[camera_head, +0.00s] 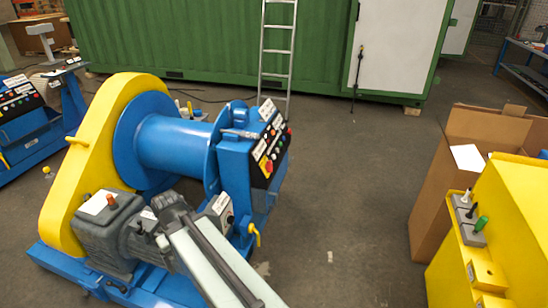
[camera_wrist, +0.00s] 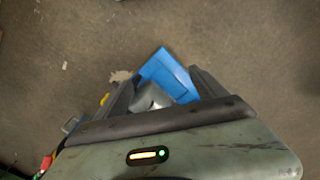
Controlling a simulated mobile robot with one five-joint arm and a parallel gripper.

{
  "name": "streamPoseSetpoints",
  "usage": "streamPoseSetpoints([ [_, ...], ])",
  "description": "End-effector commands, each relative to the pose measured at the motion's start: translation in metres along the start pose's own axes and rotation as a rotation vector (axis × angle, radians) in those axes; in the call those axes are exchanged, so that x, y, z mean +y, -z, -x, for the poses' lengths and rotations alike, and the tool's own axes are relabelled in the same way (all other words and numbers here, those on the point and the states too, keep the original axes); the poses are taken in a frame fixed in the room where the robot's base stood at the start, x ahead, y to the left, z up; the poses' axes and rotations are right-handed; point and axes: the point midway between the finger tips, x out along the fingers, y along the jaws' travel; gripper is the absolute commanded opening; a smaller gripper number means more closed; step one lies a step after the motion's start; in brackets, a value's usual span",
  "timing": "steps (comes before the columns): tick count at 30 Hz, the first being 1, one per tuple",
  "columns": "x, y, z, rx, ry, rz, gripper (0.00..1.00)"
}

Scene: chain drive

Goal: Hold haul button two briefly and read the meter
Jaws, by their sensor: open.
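A blue winch drum (camera_head: 172,143) with a yellow chain guard (camera_head: 92,160) stands at the left in the head view. Its black control panel (camera_head: 268,156) carries several coloured buttons and a red knob on a yellow plate. The labels are too small to read, so I cannot tell which button is haul button two. No meter can be made out for certain. My gripper (camera_head: 172,206) is over the grey motor side of the winch, left of and apart from the panel. In the wrist view my gripper (camera_wrist: 162,76) is open, with a blue part (camera_wrist: 170,74) showing beyond its fingers.
A grey motor (camera_head: 110,232) sits at the winch's front left. A cardboard box (camera_head: 432,200) and a yellow cabinet (camera_head: 505,235) stand at the right. A ladder (camera_head: 277,50) leans on a green container (camera_head: 170,40). The floor between winch and box is clear.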

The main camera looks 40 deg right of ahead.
Motion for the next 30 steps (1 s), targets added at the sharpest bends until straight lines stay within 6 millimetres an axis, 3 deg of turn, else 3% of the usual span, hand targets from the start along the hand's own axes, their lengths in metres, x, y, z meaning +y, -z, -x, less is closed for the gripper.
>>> streamPoseSetpoints([
  [7, 0.0000, 0.0000, 0.0000, 0.000, 0.000, 0.000, 0.78],
  [15, 0.0000, 0.0000, 0.0000, 0.000, 0.000, 0.000, 0.03],
  [16, 0.0000, 0.0000, 0.0000, 0.000, 0.000, 0.000, 0.00],
  [30, 0.0000, 0.0000, 0.0000, 0.000, 0.000, 0.000, 0.00],
])
